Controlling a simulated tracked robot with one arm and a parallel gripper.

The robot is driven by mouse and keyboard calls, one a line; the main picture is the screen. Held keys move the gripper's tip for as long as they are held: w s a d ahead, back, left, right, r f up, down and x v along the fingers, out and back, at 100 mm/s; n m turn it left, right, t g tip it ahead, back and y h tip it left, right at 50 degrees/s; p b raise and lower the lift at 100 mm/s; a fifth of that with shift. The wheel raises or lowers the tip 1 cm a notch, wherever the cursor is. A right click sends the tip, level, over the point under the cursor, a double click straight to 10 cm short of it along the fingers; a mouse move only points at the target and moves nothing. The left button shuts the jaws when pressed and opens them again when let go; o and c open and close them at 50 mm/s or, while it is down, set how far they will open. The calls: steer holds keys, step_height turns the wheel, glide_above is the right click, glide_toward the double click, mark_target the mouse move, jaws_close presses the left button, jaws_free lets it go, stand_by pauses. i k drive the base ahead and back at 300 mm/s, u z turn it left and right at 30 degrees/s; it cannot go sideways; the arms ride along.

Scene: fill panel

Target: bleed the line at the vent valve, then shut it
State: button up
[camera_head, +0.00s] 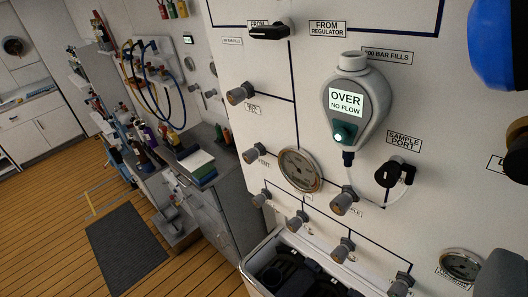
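The white fill panel (310,100) carries several grey knobs on dark printed lines. A grey knob (252,156) left of the round gauge has a small label beside it that seems to read "VENT", partly hidden by the knob. I cannot tell whether this valve is open or shut. The round gauge (299,170) has a pale face; its reading is too small to make out. A grey analyser (356,105) with a lit screen reads "OVER NO FLOW".
A black lever (269,31) sits at the top, and a black fitting (394,174) by the "SAMPLE PORT" label. A blue rounded object (500,42) juts in at right. An open bin (262,268) stands below the panel. Wooden floor (45,225) is clear at left.

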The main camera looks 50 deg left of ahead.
mark_target(250, 156)
steer(key=z, duration=0.45)
steer(key=k, duration=1.15)
steer(key=u, duration=0.45)
steer(key=i, duration=1.45)
steer(key=z, duration=0.05)
